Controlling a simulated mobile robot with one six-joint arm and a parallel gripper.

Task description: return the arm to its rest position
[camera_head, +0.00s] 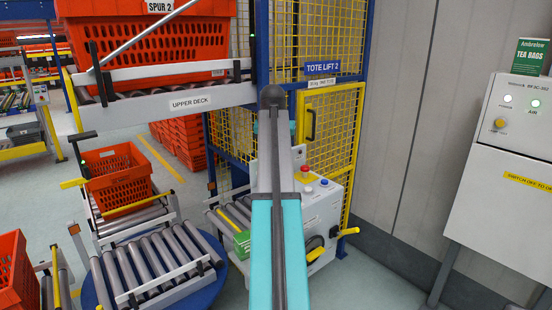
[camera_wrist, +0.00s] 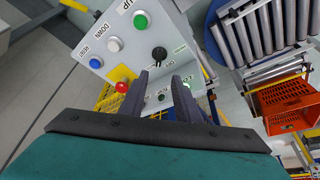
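My arm (camera_head: 277,240) shows in the head view as a teal and grey link rising up the middle to a dark joint. My gripper is hidden in that view. In the wrist view my gripper (camera_wrist: 160,76) is open, with its two dark fingers apart and nothing seen between them but the control box behind. The control box (camera_wrist: 172,22) has a green UP button, a white DOWN button, a blue RESET button, a black knob and a red button. I cannot tell whether the fingers touch it. The same control box (camera_head: 322,215) stands right of my arm in the head view.
A yellow mesh cage (camera_head: 335,35) marked TOTE LIFT 2 stands behind. A grey cabinet (camera_head: 500,195) is at the right. Left are an orange tote (camera_head: 118,178) on rollers, another tote (camera_head: 150,45) on the upper deck, and a roller turntable (camera_head: 205,290). Floor is clear before the wall.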

